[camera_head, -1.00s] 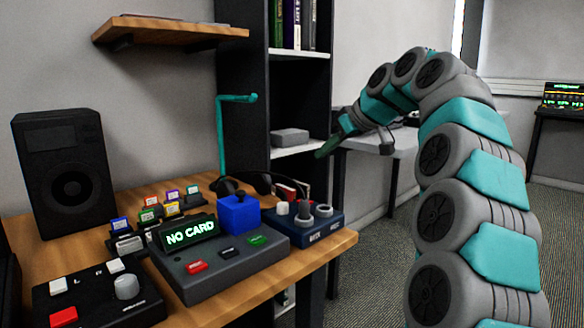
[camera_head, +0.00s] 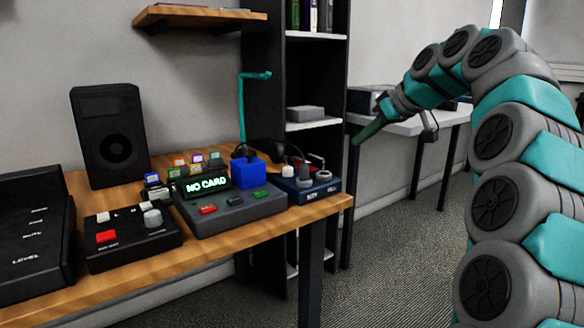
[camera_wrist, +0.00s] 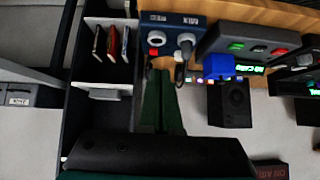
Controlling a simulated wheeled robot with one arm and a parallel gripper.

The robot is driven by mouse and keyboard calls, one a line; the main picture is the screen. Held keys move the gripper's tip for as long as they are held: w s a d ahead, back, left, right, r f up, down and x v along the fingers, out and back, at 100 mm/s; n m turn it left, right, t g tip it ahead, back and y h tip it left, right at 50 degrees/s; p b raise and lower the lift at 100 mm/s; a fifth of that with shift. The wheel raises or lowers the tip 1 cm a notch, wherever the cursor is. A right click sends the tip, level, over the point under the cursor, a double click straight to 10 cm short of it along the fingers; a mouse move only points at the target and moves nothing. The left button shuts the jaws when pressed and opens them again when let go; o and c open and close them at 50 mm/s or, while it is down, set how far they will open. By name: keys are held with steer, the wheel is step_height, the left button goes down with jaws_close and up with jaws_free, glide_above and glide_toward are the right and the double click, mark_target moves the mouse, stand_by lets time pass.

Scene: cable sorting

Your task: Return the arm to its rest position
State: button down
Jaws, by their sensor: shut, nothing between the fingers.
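My arm shows at the right of the head view, curved up and over with its end pointing left and down. My gripper (camera_head: 367,131) has dark green fingers and is in the air to the right of the shelf unit, clear of the wooden desk. In the wrist view my gripper (camera_wrist: 163,80) shows its green fingers together, with nothing between them. The fingertips appear just below the blue box and the desk edge in that picture.
The wooden desk (camera_head: 255,222) holds a speaker (camera_head: 110,137), a "NO CARD" console (camera_head: 235,210), a blue cube (camera_head: 249,173), a blue box (camera_head: 312,189) and black control boxes. A dark shelf unit (camera_head: 266,80) and a grey table (camera_head: 410,125) stand behind. Open carpet (camera_head: 400,250) lies right of the desk.

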steer(key=s+a+f+m+g+h, duration=0.15)
steer(key=s+a+f, duration=0.25)
steer(key=s+f, duration=0.5)
steer(key=s+a+f+m+g+h, duration=0.1)
steer(key=s+a+f+g, duration=0.35)
steer(key=s, duration=0.75)
steer(key=s+d+f+m+g+h, duration=0.1)
steer(key=s+d+f+m, duration=0.1)
steer(key=s+f, duration=0.7)
steer(key=s+d+f+m+g+h, duration=0.2)
steer(key=s+d+f, duration=0.3)
steer(key=s+f, duration=0.5)
steer(key=s, duration=0.7)
steer(key=shift+s+d+f, duration=0.15)
steer(key=shift+d+f, duration=0.05)
steer(key=shift+f, duration=0.05)
